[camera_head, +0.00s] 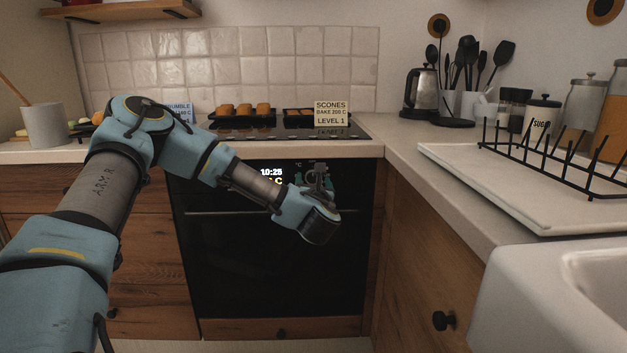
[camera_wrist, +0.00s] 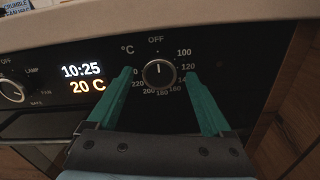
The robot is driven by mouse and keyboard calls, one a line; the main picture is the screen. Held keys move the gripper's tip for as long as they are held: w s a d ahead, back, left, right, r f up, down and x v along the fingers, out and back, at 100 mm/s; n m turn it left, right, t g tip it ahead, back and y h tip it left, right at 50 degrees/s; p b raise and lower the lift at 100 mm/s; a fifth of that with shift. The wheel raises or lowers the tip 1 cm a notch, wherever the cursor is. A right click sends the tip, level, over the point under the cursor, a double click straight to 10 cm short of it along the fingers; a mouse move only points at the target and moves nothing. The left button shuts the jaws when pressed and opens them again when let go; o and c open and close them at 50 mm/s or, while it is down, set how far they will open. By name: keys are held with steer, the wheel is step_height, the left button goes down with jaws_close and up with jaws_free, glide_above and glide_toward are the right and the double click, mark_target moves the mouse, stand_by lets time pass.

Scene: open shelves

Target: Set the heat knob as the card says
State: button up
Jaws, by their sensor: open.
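The round black heat knob (camera_wrist: 158,74) is on the oven's front panel, with its white mark pointing up toward OFF. Its ring runs from 100 at the upper right round to 200 and beyond at the lower left. My gripper (camera_wrist: 158,84) is open, its two green fingers on either side of the knob; I cannot tell whether they touch it. In the head view my gripper (camera_head: 318,182) is at the oven's upper right and hides the knob. The scones card (camera_head: 331,113) stands on the hob and reads BAKE, what looks like 200 C, LEVEL 1; the digits are small.
The oven display (camera_wrist: 83,78) shows 10:25 and 20 C. A second knob (camera_wrist: 12,90) is to its left. A crumble card (camera_head: 177,110), partly hidden by my arm, and trays of baked goods (camera_head: 243,120) stand above. The counter edge overhangs the panel.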

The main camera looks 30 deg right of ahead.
steer(key=shift+w+d, duration=0.15)
steer(key=shift+w, duration=0.2)
steer(key=shift+c, duration=0.2)
jaws_close()
stand_by(0.4)
